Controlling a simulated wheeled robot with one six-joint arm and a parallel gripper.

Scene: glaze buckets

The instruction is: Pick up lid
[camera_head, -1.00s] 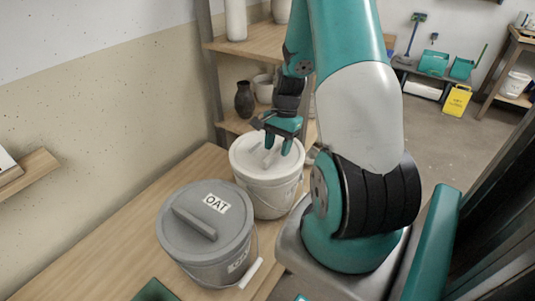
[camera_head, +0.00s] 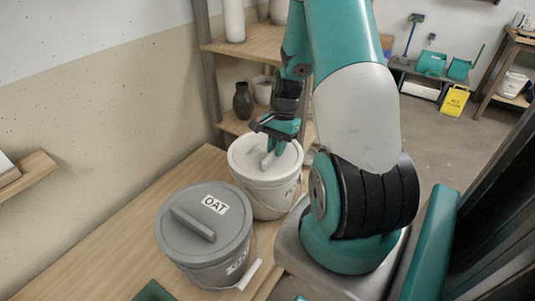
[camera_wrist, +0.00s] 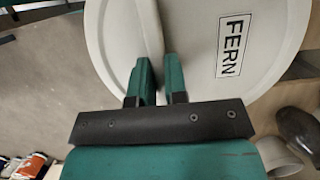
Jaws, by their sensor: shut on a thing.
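A white bucket (camera_head: 270,203) stands on the wooden table with a pale lid (camera_head: 248,155) on it. In the wrist view the lid (camera_wrist: 270,28) carries a label reading FERN and a raised bar handle (camera_wrist: 147,28). My gripper (camera_head: 272,152) reaches down onto the lid from above and is shut on the handle; its two green fingers (camera_wrist: 160,82) sit at the bar's near end in the wrist view. A grey bucket (camera_head: 215,270) with a grey lid (camera_head: 180,240) labelled OAT stands nearer on the same table. The lid appears seated on the white bucket.
The wooden table (camera_head: 120,248) is bare to the left of the buckets. A shelf (camera_head: 262,42) with a dark vase (camera_head: 243,100) and pale pots stands behind. A yellow sign (camera_head: 454,101) and green cleaning things are far right.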

